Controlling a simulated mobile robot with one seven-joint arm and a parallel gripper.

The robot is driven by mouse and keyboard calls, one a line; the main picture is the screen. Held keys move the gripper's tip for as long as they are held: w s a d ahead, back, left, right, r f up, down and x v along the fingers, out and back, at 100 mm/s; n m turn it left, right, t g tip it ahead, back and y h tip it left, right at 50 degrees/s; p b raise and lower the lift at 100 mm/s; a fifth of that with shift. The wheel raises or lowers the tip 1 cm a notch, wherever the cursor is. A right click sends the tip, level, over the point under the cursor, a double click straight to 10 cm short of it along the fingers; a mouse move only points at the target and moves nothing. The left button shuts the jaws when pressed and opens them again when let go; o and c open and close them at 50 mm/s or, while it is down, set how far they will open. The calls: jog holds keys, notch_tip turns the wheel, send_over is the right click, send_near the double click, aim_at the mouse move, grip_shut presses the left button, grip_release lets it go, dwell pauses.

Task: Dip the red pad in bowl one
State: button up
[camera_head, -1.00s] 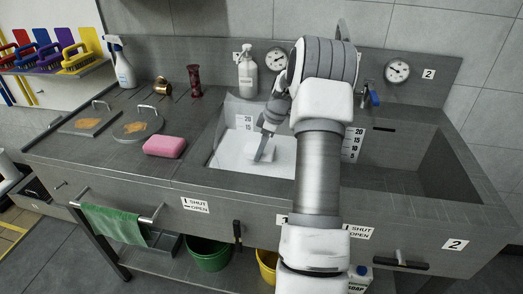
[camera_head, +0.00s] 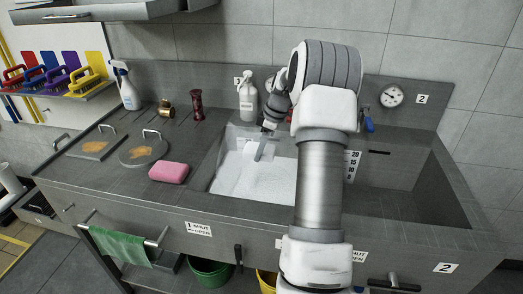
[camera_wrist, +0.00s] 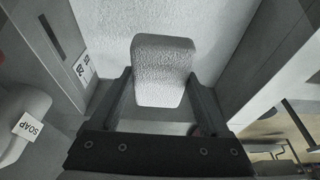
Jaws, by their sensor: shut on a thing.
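My gripper (camera_head: 260,154) reaches down into the left basin, bowl one (camera_head: 215,165), which holds white, grainy foam or liquid (camera_head: 262,180). In the wrist view my gripper (camera_wrist: 160,76) is shut on a whitish-grey, rough-faced pad (camera_wrist: 162,70). The held pad shows no red and blends with the white behind it; I cannot tell whether it touches the surface. A pink-red pad (camera_head: 169,172) lies on the counter left of the basin, away from my gripper. My arm hides the basin's right part.
Two lidded hatches (camera_head: 143,151) and a dark red peg (camera_head: 196,104) are on the left counter. A bottle (camera_head: 247,97) stands behind bowl one. The right basin (camera_head: 410,190) looks empty. A green cloth (camera_head: 118,247) hangs in front.

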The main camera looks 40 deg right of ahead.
jog(key=shift+r+p, duration=1.35)
jog(key=shift+r, duration=1.15)
